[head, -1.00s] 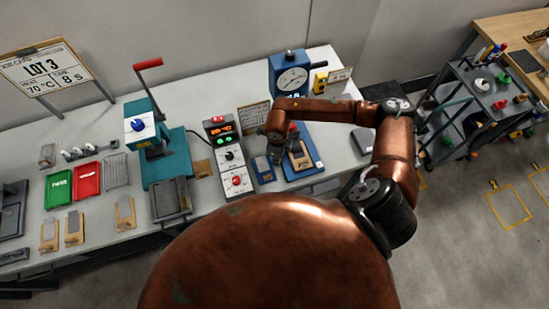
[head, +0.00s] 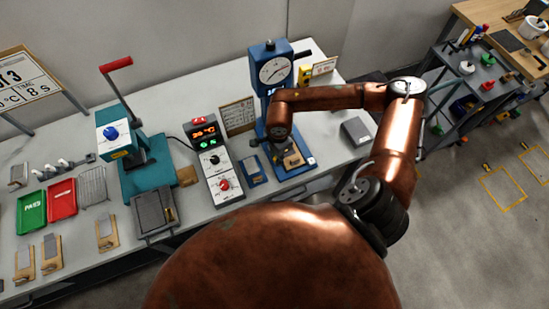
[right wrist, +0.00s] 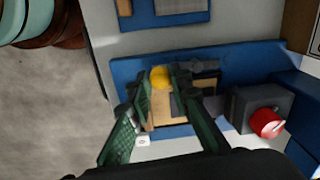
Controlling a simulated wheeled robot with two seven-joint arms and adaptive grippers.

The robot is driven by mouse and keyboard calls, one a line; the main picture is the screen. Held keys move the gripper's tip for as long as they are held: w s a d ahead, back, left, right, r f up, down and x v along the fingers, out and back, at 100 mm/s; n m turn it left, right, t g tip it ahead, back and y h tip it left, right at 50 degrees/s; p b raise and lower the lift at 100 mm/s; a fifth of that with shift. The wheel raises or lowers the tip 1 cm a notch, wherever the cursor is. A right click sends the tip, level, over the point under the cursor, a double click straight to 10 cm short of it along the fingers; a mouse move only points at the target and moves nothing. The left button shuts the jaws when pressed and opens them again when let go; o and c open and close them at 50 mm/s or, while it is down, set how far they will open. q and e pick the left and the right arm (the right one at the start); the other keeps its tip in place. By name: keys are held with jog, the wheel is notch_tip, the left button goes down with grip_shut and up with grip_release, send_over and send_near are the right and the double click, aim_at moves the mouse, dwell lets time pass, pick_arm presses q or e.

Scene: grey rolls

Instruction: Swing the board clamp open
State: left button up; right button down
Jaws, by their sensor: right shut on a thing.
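My right gripper (right wrist: 162,90) is over the blue base (right wrist: 235,60) of the dial tester. Its two dark green fingers close from both sides on a yellow knob (right wrist: 160,77), which looks like the clamp's handle. A tan board (right wrist: 168,112) lies on the base beneath the fingers, partly hidden by them. A dark grey clamp part (right wrist: 204,68) shows beside the right finger. In the head view my right gripper (head: 283,146) is small and mostly covered by my forearm, above the board (head: 292,160). My left gripper is not in view.
The dial gauge (head: 274,70) stands behind the base. A grey block with a red knob (right wrist: 268,122) is close to the right finger. A small blue tray (head: 253,171) and a control box (head: 213,160) stand to the left. A grey box (head: 356,131) sits to the right.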

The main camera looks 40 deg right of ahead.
jog(key=shift+d, duration=0.1)
dwell(0.4)
jog(key=c, duration=1.8)
grip_release()
jog(key=shift+o, duration=0.2)
notch_tip(320, 180, up, 12)
jog(key=shift+s, duration=0.3)
jog(key=shift+s, duration=0.1)
